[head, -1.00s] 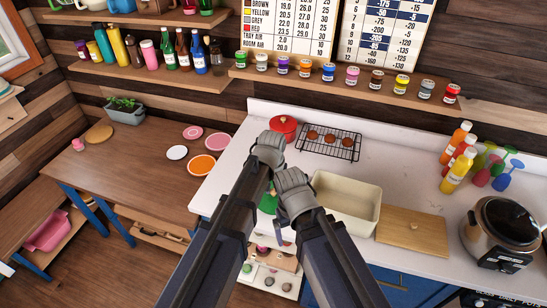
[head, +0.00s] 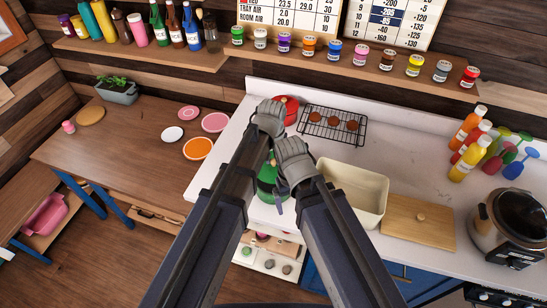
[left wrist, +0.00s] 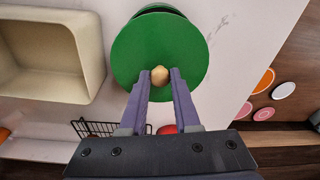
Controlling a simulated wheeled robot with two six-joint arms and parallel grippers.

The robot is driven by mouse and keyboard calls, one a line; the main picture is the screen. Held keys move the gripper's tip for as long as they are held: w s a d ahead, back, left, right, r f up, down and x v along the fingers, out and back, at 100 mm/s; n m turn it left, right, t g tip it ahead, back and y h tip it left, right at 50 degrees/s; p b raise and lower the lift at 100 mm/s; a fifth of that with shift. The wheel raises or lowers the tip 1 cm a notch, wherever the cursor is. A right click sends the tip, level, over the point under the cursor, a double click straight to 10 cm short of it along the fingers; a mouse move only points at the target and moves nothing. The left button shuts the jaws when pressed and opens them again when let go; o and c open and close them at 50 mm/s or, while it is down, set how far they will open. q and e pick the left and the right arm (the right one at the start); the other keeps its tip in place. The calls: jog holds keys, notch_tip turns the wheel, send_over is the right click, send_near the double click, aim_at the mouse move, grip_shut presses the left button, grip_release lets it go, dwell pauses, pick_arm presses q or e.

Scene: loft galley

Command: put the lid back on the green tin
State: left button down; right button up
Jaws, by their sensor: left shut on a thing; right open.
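The green lid (left wrist: 160,45) is a round disc with a pale wooden knob (left wrist: 159,76). My left gripper (left wrist: 160,82) is shut on that knob. Beyond the lid's far edge, part of the green tin (left wrist: 156,8) shows in the left wrist view; the lid covers the rest. In the head view the green tin (head: 267,189) stands near the counter's front edge, partly hidden between my arms. My left gripper (head: 269,119) is above and behind it, its fingers hidden. My right gripper (head: 281,203) is open beside the tin, partly hidden; I cannot tell whether it touches it.
A cream bin (head: 352,190) and a cutting board (head: 420,232) lie to the right. A wire rack (head: 333,127) and a red pot (head: 291,108) stand behind. Sauce bottles (head: 465,138) and a cooker (head: 508,220) are farther right. A wooden table (head: 120,145) is at left.

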aim_at(273, 165)
pick_arm(q)
jog(key=shift+s+f+b, duration=0.1)
jog(key=shift+f+b, duration=2.45)
jog(key=shift+f, duration=0.25)
jog(key=shift+f, duration=0.1)
jog(key=c, duration=0.6)
grip_release()
jog(key=shift+o, duration=0.6)
jog(key=o, duration=0.4)
